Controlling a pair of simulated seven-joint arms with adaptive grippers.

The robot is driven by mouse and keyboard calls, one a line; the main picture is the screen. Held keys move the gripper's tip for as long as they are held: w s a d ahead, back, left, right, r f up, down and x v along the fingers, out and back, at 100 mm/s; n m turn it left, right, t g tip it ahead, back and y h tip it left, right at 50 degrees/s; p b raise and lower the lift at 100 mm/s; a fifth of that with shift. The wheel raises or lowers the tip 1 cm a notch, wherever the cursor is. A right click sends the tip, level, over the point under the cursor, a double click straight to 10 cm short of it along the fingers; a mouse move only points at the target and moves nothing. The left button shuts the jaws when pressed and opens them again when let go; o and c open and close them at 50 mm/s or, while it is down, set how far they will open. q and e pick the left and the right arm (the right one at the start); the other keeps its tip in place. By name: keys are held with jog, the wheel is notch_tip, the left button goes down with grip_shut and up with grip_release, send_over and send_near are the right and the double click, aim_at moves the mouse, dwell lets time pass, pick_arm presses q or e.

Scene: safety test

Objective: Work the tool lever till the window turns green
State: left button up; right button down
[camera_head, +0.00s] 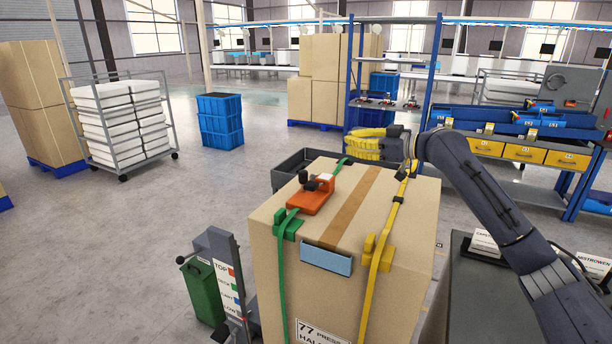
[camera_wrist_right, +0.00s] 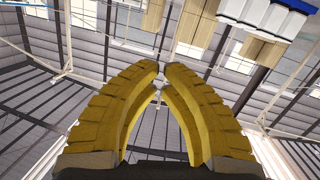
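The orange tool (camera_head: 309,198) sits on top of a large cardboard box (camera_head: 345,190), on the green strap (camera_head: 281,265). Its black lever (camera_head: 304,178) stands at its upper left. A small pale patch beside the lever may be the window; I see no green on it. My right gripper (camera_head: 352,142) is raised behind the box, to the right of the tool and well apart from it. In the right wrist view its yellow fingers (camera_wrist_right: 160,68) curve together, tips almost touching, with nothing between them. My left gripper is out of view.
A yellow strap (camera_head: 382,255) runs over the box's right side. A grey post with a colour label (camera_head: 228,285) and a green bin (camera_head: 203,292) stand at its left. A black crate (camera_head: 291,170) is behind, a dark table (camera_head: 470,300) at right.

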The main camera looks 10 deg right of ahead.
jog(key=s+a+f+g, duration=0.1)
jog(key=f, duration=0.1)
jog(key=s+a+f+g, duration=0.1)
jog(key=s, duration=0.1)
jog(key=shift+a+f+g+y, duration=0.2)
jog(key=shift+f+g+y, duration=0.1)
jog(key=shift+f+y, duration=0.1)
jog(key=shift+a, duration=0.1)
send_over(313, 185)
notch_tip(313, 185, down, 2)
jog(key=shift+w+f, duration=0.15)
notch_tip(313, 185, down, 2)
jog(key=shift+f, duration=1.05)
jog(key=shift+s+f+n, duration=0.25)
jog(key=shift+f+n, duration=0.05)
jog(key=shift+n, duration=0.1)
